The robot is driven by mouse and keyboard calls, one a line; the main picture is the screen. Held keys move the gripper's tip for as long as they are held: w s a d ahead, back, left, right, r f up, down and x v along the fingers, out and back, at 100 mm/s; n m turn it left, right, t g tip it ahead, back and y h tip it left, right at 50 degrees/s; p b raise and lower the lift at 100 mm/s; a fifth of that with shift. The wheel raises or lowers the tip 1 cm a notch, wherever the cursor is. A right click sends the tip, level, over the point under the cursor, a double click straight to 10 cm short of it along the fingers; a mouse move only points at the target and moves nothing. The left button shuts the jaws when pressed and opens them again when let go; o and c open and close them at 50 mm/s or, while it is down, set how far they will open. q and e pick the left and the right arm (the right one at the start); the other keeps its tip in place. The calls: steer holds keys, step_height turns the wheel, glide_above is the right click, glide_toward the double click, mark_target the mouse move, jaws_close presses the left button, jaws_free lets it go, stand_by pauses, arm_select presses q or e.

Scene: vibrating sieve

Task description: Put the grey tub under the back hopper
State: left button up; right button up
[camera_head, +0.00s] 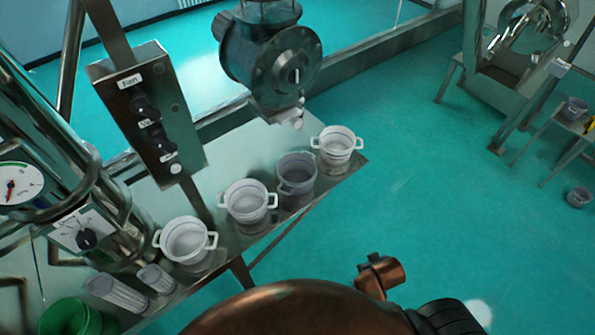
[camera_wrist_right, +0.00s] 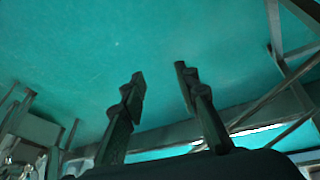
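A grey tub (camera_head: 297,174) stands on the metal table (camera_head: 228,150) in the head view, between two white two-handled pots. A dark metal hopper outlet (camera_head: 270,70) with a round flange hangs over the back of the table, behind the tubs. The grey tub is in front of it, not directly below its spout. My right gripper (camera_wrist_right: 160,82) shows in the right wrist view, open and empty, with teal floor beyond its fingers. My left gripper is not in view.
White pots (camera_head: 337,146), (camera_head: 248,202) and (camera_head: 186,240) line the table's front edge. Pale ribbed cups (camera_head: 118,294) and a green bucket (camera_head: 70,318) are at lower left. A control box (camera_head: 150,115) stands at left. A steel machine (camera_head: 510,70) is far right. Open floor lies between.

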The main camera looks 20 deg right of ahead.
mark_target(284, 193)
steer(key=w+d+r+m+t+h+p, duration=0.1)
steer(key=w+d+r+t+h, duration=0.15)
steer(key=w+d+r, duration=0.4)
steer(key=w+d+r+t+h+p, duration=0.1)
steer(key=w+d+r+t+h, duration=0.15)
steer(key=r, duration=0.65)
steer(key=w+a+r+n+t+y, duration=0.1)
steer(key=w+a+r+n+t, duration=0.5)
steer(key=w+r+t, duration=0.35)
steer(key=w+a+f+n+g+y, duration=0.25)
steer(key=a+f+n+y, duration=0.3)
steer(key=a, duration=0.55)
steer(key=w+a+f+n+g+y, duration=0.25)
steer(key=a+f+n+y, duration=0.35)
steer(key=a, duration=0.5)
steer(key=shift+y, duration=0.35)
steer(key=x, duration=0.4)
steer(key=d+r+x, duration=0.1)
steer(key=x, duration=0.1)
steer(key=shift+w+a, duration=0.25)
steer(key=shift+w, duration=0.45)
steer(key=shift+w+a+f, duration=0.1)
steer(key=shift+w, duration=0.1)
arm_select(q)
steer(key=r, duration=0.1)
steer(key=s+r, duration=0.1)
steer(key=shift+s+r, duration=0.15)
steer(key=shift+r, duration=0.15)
